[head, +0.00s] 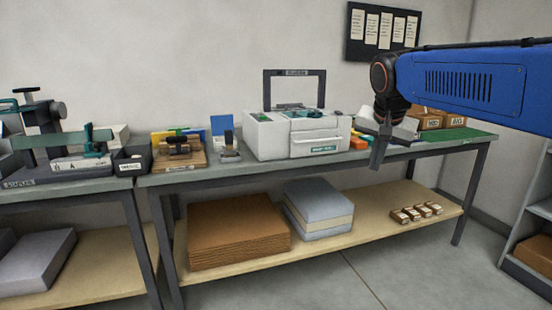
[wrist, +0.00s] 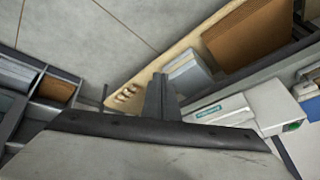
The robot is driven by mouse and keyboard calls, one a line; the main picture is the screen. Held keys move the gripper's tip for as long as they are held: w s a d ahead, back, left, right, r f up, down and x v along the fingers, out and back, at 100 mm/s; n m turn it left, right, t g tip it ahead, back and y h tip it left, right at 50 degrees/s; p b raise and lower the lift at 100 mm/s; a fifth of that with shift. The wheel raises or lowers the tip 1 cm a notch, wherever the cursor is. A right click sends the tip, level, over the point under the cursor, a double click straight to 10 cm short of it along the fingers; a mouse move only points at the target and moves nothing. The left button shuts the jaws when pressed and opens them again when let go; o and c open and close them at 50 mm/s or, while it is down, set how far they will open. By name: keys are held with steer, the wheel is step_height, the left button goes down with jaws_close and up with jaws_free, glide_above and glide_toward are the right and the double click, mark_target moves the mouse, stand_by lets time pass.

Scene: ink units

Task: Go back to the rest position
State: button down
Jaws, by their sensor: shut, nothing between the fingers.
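My gripper (head: 378,153) hangs at the end of my blue arm in the head view, in front of the right part of the workbench (head: 215,179). Its fingers point down and are shut with nothing between them. In the wrist view the closed fingers of my gripper (wrist: 161,82) stick out past a wide dark-edged plate. In the head view the gripper overlaps the bench's front edge; I cannot tell the exact gap. The white printer-like machine (head: 290,136) stands on the bench to the left of the gripper.
Cardboard boxes (head: 455,119) and a green mat (head: 470,134) are on the bench at the right. The lower shelf (head: 340,237) holds a brown stack (head: 238,236), grey-white blocks (head: 318,210) and several small boxes. A shelving unit (head: 528,262) stands at the far right. The floor in front is clear.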

steer(key=s+d+f+n, duration=0.1)
steer(key=s+f+n, duration=0.2)
steer(key=s+f, duration=0.8)
steer(key=s+d+f+n+y, duration=0.1)
steer(key=s+f+n, duration=0.2)
steer(key=s+f, duration=0.8)
steer(key=s, duration=0.7)
steer(key=shift+d+f+n+g, duration=0.3)
steer(key=shift+d+n, duration=0.1)
steer(key=shift+w+r, duration=0.1)
